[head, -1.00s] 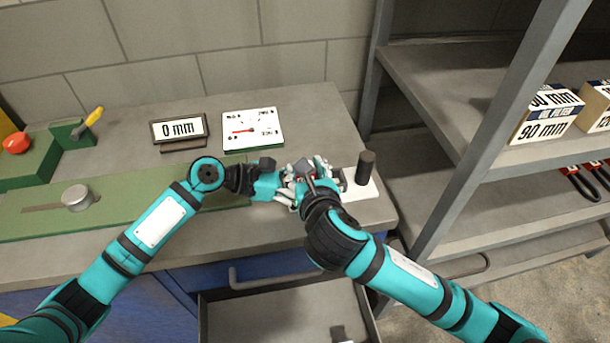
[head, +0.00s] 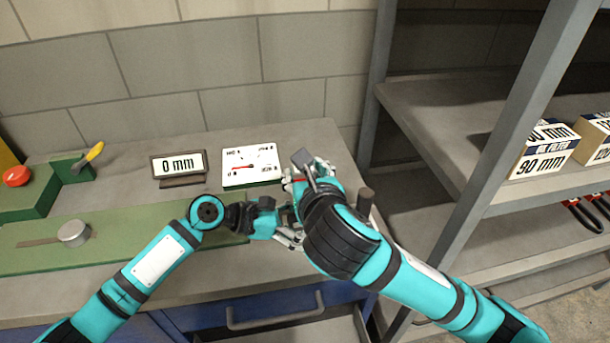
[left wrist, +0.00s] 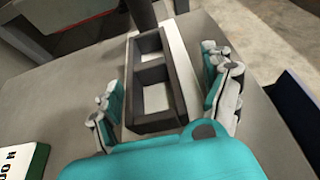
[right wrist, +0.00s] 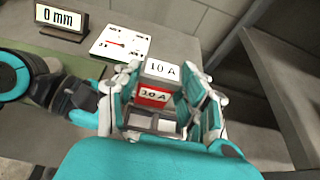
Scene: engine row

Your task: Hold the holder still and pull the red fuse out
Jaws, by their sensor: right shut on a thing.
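The red fuse (right wrist: 152,97) shows between the fingers of my right gripper (right wrist: 158,100) in the right wrist view. In the head view my arms mostly hide the holder.
A white dial panel (head: 262,178) with a red needle and a "0 mm" display (head: 179,164) stand behind on the bench. A dark post (head: 365,198) stands right of my right gripper. A metal shelf (head: 430,112) with boxes (head: 545,150) is at right.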

